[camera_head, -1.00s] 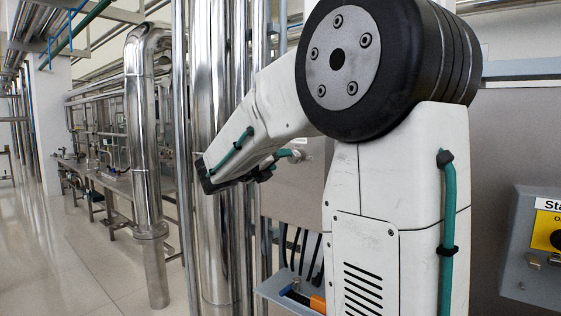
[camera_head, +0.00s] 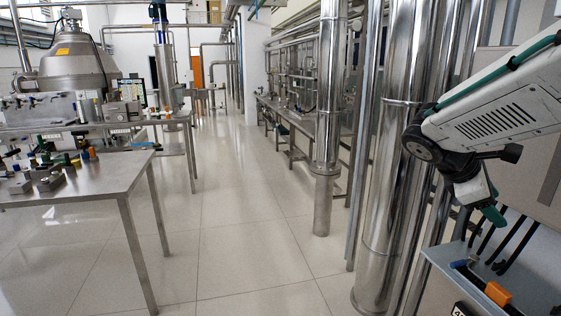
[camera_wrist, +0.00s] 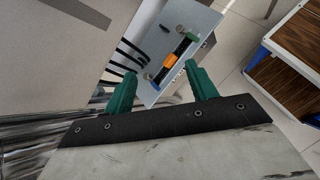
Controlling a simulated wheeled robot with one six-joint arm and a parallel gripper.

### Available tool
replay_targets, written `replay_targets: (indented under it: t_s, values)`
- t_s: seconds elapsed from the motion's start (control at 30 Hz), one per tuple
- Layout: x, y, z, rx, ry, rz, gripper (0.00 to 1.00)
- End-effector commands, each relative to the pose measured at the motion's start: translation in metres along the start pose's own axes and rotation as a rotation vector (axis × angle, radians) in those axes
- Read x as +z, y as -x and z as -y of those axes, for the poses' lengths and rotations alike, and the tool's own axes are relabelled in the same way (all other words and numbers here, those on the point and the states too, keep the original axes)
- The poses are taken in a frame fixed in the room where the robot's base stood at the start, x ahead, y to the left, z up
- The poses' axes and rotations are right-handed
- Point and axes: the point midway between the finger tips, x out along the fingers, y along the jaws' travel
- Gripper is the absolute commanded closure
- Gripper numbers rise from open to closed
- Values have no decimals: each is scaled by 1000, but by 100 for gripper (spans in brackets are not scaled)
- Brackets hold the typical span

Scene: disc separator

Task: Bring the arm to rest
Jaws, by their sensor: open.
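My arm reaches in from the right edge of the head view, with its white link and dark wrist joint in front of the steel pipes. My gripper shows at its end (camera_head: 490,207), with a green finger pointing down above a grey shelf. In the wrist view my gripper (camera_wrist: 160,68) has its two green fingers spread apart, with nothing between the tips. An orange-handled tool (camera_wrist: 177,60) lies on the shelf beyond the fingers, apart from them. The same tool shows at the lower right of the head view (camera_head: 497,293).
The grey shelf (camera_wrist: 199,18) has black cables beside it. Tall steel pipes (camera_head: 398,130) stand close to my arm. A steel table (camera_head: 95,172) with small parts stands at left. The tiled floor (camera_head: 240,235) between is clear. A wood-topped unit (camera_wrist: 291,75) stands at right.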

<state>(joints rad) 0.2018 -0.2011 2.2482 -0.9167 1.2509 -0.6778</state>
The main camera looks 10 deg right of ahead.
Motion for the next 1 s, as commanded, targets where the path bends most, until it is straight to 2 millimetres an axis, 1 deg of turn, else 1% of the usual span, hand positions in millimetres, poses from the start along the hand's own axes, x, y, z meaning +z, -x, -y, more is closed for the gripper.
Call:
replay_targets:
  t_s: [0.03,0.07,0.1,0.13,0.17,0.2,0.3,0.4,0.47,0.53,0.7,0.83,0.87,0.9,0.93,1.0]
  values:
    - [-7,9,32,-67,-149,-81,43]
    - [-14,14,52,-118,-244,-130,43]
    - [-22,22,78,-191,-367,-189,43]
    - [-28,29,97,-250,-454,-231,43]
    - [-34,37,116,-311,-536,-272,43]
    - [-42,48,140,-393,-637,-322,43]
    - [-57,74,188,-573,-808,-421,43]
    - [-63,94,220,-679,-864,-503,43]
    - [-64,101,230,-702,-863,-544,43]
    - [-61,105,236,-696,-858,-573,43]
    - [-57,110,236,-676,-851,-608,43]
    - [-57,110,236,-675,-849,-605,43]
    - [-57,110,236,-675,-849,-605,46]
    - [-57,110,236,-675,-849,-605,57]
    - [-57,110,236,-675,-849,-605,64]
    - [-57,110,236,-675,-849,-605,64]
